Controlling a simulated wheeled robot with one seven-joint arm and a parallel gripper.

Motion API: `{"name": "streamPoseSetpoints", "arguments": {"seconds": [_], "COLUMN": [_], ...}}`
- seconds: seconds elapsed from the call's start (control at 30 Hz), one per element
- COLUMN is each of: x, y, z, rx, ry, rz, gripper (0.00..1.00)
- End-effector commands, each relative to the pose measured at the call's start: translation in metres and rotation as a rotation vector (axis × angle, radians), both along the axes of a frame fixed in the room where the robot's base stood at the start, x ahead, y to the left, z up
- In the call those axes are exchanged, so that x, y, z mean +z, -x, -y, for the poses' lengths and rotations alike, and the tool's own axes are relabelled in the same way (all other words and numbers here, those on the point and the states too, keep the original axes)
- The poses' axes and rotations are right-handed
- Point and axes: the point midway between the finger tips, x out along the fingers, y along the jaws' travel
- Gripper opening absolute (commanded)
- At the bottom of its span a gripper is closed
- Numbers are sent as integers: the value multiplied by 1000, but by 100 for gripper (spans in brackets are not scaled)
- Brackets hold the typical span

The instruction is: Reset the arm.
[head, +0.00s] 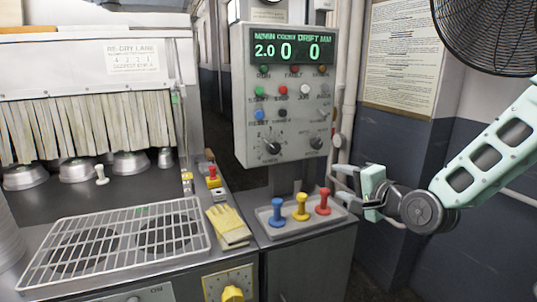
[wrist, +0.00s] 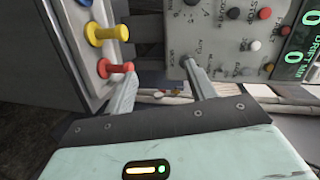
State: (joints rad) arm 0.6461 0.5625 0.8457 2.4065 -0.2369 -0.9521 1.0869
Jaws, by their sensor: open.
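My arm (head: 485,150) reaches in from the right in the head view. My gripper (head: 350,185) is open and empty, just right of the small tray (head: 262,222) with the coloured pegs. In the wrist view its two fingers (wrist: 163,90) stand apart with nothing between them. The tray holds a blue peg (head: 277,212), a yellow peg (head: 301,207) and a red peg (head: 322,202), all upright. The yellow peg (wrist: 107,33) and red peg (wrist: 115,68) also show in the wrist view, left of the fingers.
A control panel (head: 290,100) with a lit display stands behind the tray. A black fan (head: 490,30) hangs at upper right.

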Motion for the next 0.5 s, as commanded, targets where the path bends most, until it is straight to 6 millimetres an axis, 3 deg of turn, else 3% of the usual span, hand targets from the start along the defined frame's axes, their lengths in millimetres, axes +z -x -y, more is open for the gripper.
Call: {"name": "streamPoseSetpoints", "arguments": {"seconds": [0.03, 0.1, 0.2, 0.33, 0.5], "x": [-10, -28, -51, -67, -69], "y": [14, 38, 80, 142, 229], "z": [-25, -51, -78, -95, -97], "rx": [73, 180, 346, 573, 894], "ry": [113, 297, 558, 858, 1170], "rz": [-41, -108, -195, -286, -372], "gripper": [55, 55, 55, 55, 55]}}
